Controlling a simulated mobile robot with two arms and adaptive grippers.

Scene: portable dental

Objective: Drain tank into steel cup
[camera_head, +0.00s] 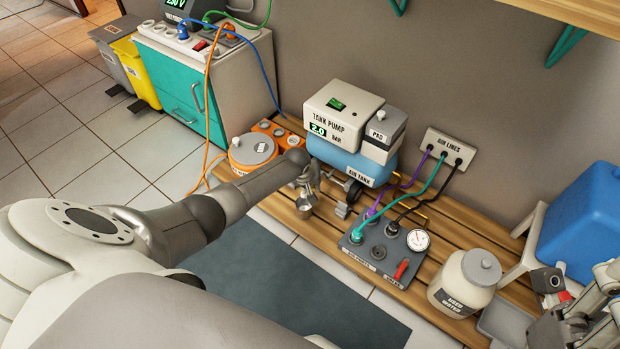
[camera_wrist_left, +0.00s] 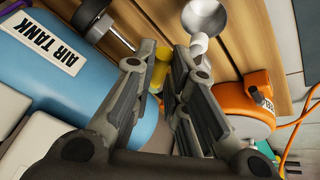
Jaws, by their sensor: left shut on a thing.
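The blue air tank (camera_head: 349,162) lies on the wooden bench under the white tank pump; it also fills the left of the wrist view (camera_wrist_left: 60,85). The steel cup (camera_head: 305,209) is just below my left gripper (camera_head: 310,180), near the tank's left end; its round bowl shows at the top of the wrist view (camera_wrist_left: 205,16). In the wrist view, my left gripper (camera_wrist_left: 168,62) is shut on a small yellow part (camera_wrist_left: 156,76) beside the tank, mostly hidden by the fingers. My right gripper (camera_head: 575,318) is at the lower right edge, partly cut off.
The tank pump (camera_head: 338,115) reads 2.0 bar. A grey port panel (camera_head: 385,250) with hoses and gauge is right of the tank. A used water jar (camera_head: 463,285) and blue box (camera_head: 585,220) stand further right. An orange container (camera_head: 253,152) is left.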

